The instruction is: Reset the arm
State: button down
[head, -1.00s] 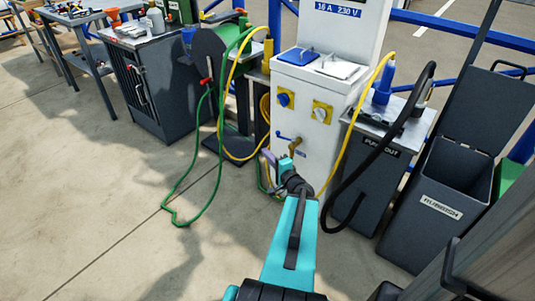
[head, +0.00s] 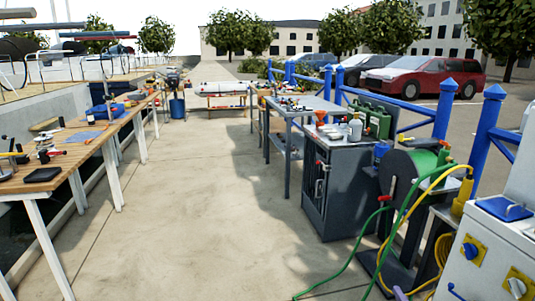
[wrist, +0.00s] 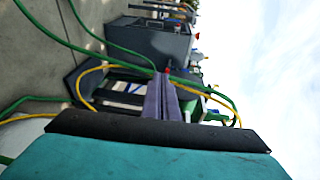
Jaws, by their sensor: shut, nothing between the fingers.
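My gripper (wrist: 160,82) shows in the wrist view as two purple-grey fingers lying together, with nothing between them. It points toward the hose reel, and the wrist picture is turned on its side. In the head view only a small purple tip of my gripper (head: 399,293) shows at the bottom edge, beside the white power pedestal (head: 455,280). The rest of my arm is out of the head view.
A green hose (head: 345,262) and a yellow cable (head: 398,222) loop near my gripper from the hose reel (head: 400,178). A dark cabinet (head: 345,200) stands behind. A long wooden bench (head: 60,180) lines the left. The middle walkway is clear.

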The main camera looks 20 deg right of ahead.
jog(key=w+a+f+n+y+p, duration=0.15)
jog(key=w+a, duration=0.25)
jog(key=a, duration=0.4)
jog(key=w+a+n+g+y+p, duration=0.1)
jog(key=w+a+n+y+p, duration=0.15)
jog(key=a, duration=0.55)
jog(key=w+a+f+n+y+p, duration=0.1)
jog(key=w+a+n+y, duration=0.2)
jog(key=a, duration=0.5)
jog(key=s+a+f+n+g+y+p, duration=0.1)
jog(key=a+f+n+g+y+p, duration=0.15)
jog(key=a, duration=0.85)
jog(key=s+a+f+n+g+y+p, duration=0.1)
jog(key=a+f+n+g+y, duration=0.25)
jog(key=a, duration=0.75)
jog(key=s+a+f+n+g+h+p, duration=0.1)
jog(key=s+a+f+n+g+p, duration=0.2)
jog(key=s+a+g, duration=0.4)
jog(key=s+a+f+n+g+p, duration=0.1)
jog(key=s+a+f+n+g, duration=0.25)
jog(key=s, duration=0.55)
jog(key=s+d+f+n+g+h, duration=0.2)
jog(key=s+d+f+g+h, duration=0.1)
jog(key=s+d+h, duration=0.4)
jog(key=s+d+g, duration=0.1)
jog(key=s+d, duration=0.2)
jog(key=s, duration=0.3)
jog(key=shift+f+p, duration=0.25)
jog(key=shift+p, duration=0.05)
